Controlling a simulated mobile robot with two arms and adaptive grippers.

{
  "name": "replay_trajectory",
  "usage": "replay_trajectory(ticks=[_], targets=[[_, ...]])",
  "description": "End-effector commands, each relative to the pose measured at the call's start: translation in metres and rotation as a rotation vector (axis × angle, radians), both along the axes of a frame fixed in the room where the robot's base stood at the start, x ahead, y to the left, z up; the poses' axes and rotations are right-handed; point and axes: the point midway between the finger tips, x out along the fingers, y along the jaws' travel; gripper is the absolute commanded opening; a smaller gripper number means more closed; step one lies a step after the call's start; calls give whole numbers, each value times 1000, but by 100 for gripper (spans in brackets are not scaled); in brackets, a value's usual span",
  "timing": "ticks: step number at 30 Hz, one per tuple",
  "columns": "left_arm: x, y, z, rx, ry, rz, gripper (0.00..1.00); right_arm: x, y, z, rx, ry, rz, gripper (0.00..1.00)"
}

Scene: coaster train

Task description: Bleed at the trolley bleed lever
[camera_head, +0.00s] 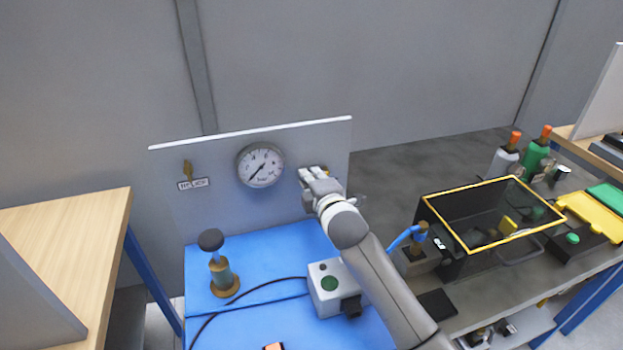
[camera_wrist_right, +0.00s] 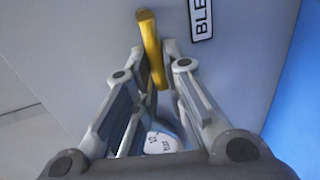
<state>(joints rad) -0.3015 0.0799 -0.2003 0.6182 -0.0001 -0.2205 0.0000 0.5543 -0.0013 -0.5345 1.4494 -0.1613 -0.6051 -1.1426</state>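The yellow bleed lever (camera_wrist_right: 150,40) stands out from a grey panel in the right wrist view, beside a label (camera_wrist_right: 201,18) reading "BLE", the rest cut off. My right gripper (camera_wrist_right: 154,62) has its fingers close on both sides of the lever and appears shut on it. In the head view, my right gripper (camera_head: 312,178) is at the panel (camera_head: 220,208), just right of the round gauge (camera_head: 260,165), and mostly hides the lever. The gauge needle points to the lower left. My left gripper is not in view.
A brass lever (camera_head: 187,170) with a small label sits at the panel's left. On the blue trolley top (camera_head: 260,250) are a brass pump-like part (camera_head: 222,275) with a black knob, a white box (camera_head: 328,285) and a black cable. A yellow-rimmed dark bin (camera_head: 450,225) stands on the right bench.

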Motion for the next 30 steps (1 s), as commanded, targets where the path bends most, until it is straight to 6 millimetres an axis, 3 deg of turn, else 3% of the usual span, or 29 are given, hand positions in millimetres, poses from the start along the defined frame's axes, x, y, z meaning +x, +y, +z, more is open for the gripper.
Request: replay_trajectory(ticks=[14, 30], targets=[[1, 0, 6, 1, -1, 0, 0, 0, 0, 3, 44, 16, 0, 0], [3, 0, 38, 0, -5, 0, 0, 2, -7, 22, 446, 147, -2, 0]])
